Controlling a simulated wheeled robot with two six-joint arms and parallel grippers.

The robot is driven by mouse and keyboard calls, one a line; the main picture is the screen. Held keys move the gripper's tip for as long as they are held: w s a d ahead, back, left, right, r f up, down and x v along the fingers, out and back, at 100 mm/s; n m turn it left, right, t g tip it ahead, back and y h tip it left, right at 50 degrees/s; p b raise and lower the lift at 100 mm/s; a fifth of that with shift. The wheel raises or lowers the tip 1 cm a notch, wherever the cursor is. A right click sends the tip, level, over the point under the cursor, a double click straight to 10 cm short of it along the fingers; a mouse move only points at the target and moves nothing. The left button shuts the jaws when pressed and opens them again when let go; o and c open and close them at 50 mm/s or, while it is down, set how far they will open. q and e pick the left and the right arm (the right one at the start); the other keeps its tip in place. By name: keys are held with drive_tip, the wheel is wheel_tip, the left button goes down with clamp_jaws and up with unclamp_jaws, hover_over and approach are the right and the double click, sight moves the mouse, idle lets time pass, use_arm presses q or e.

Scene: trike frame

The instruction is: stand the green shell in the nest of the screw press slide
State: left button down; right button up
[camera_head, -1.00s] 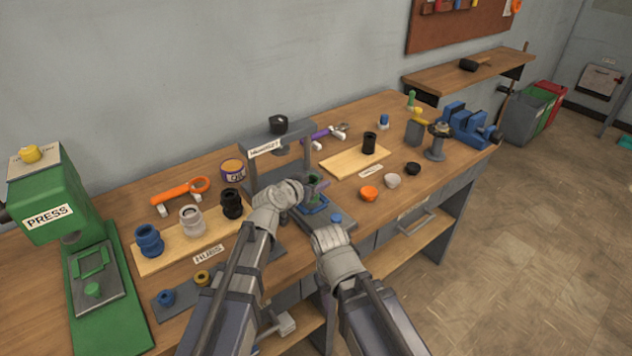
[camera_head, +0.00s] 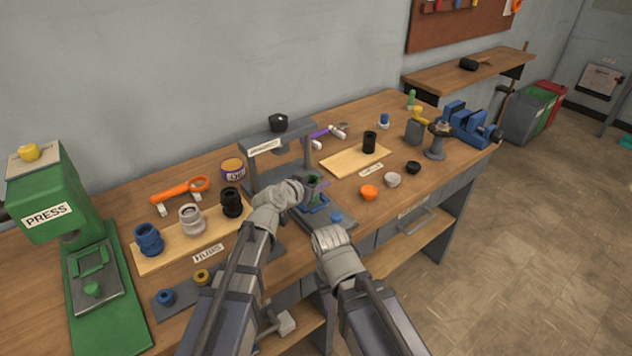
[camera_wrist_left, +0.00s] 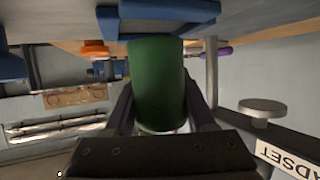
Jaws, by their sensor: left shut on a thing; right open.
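The green shell (camera_head: 314,184) is upright at the screw press labelled HEADSET, and my left gripper (camera_head: 304,190) is shut on it. In the left wrist view the shell (camera_wrist_left: 158,85) stands between both fingers. Its lower end meets or overlaps the blue nest (camera_wrist_left: 160,18) of the slide; I cannot tell if it is fully seated. The nest (camera_head: 318,207) also shows in the head view, on the grey slide (camera_head: 330,222). My right gripper (camera_head: 331,237) is open, in front of the slide near its blue knob (camera_head: 336,217); its fingertips are mostly hidden.
The press frame (camera_head: 280,140) arches behind my left gripper, with a post close by. A hubs board (camera_head: 165,262) lies left, and another wooden board (camera_head: 345,162) lies right. Orange, white and black cups (camera_head: 369,192) stand right of the press.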

use_arm(q)
drive_tip(key=shift+f+b, duration=0.7)
drive_tip(key=shift+f, duration=0.05)
drive_tip(key=shift+c, duration=0.8)
unclamp_jaws()
drive_tip(key=shift+s+r, duration=0.1)
drive_tip(key=p+v, duration=0.3)
drive_tip(key=v, duration=0.3)
drive_tip(key=shift+s+a+r, duration=0.15)
drive_tip(key=shift+s, duration=0.1)
drive_tip(key=shift+s+a+r, duration=0.1)
drive_tip(key=shift+s+a, duration=0.2)
drive_tip(key=shift+s, duration=0.1)
